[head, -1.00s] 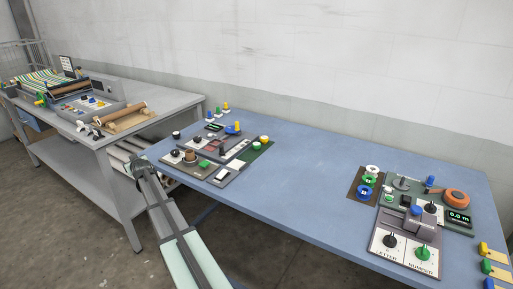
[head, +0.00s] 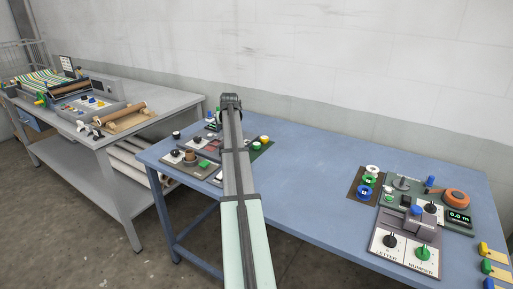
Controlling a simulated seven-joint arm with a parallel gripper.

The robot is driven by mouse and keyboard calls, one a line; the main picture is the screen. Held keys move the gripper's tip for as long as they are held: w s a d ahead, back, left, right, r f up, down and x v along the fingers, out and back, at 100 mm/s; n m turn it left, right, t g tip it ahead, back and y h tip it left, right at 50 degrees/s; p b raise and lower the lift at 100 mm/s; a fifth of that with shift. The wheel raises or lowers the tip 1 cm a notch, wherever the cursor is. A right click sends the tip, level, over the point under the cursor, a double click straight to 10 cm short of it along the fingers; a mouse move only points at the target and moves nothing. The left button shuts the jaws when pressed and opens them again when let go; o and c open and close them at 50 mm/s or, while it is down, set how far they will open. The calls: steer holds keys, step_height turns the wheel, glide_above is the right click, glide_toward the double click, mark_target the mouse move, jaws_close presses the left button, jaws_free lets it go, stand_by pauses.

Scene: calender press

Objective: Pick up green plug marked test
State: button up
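My arm reaches up across the left part of the blue table. Its far end, with my gripper (head: 231,103), is over the table's back left edge, and the fingers cannot be made out. A small blue plug (head: 210,114) stands at that back edge, just left of my arm's end. No "test" marking is legible on any plug. I cannot tell whether my gripper touches or holds anything.
The left panel group (head: 190,162) on the blue table (head: 310,165) is partly covered by my arm. A right panel group (head: 405,244) has knobs, a display and an orange reel (head: 456,199). The table's middle is clear. A grey bench (head: 150,117) stands at left.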

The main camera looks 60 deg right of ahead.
steer(key=s+d+r+m+g+y, duration=0.1)
steer(key=s+d+r, duration=0.1)
steer(key=s, duration=0.4)
steer(key=s+d+r+m+g, duration=0.1)
steer(key=s+d, duration=0.2)
steer(key=s, duration=0.4)
glide_above(257, 143)
steer(key=s+a, duration=0.1)
steer(key=a, duration=0.2)
step_height(257, 143, down, 8)
steer(key=shift+r, duration=0.1)
steer(key=shift+y, duration=0.3)
steer(key=shift+s+d+x, duration=0.15)
steer(key=shift+x, duration=0.75)
steer(key=shift+s+d+x, duration=0.1)
steer(key=shift+x, duration=0.8)
steer(key=shift+s+d+x, duration=0.15)
steer(key=shift+x, duration=0.75)
steer(key=shift+r, duration=0.1)
steer(key=c, duration=1.1)
steer(key=shift+a, duration=0.1)
steer(key=shift+r, duration=0.1)
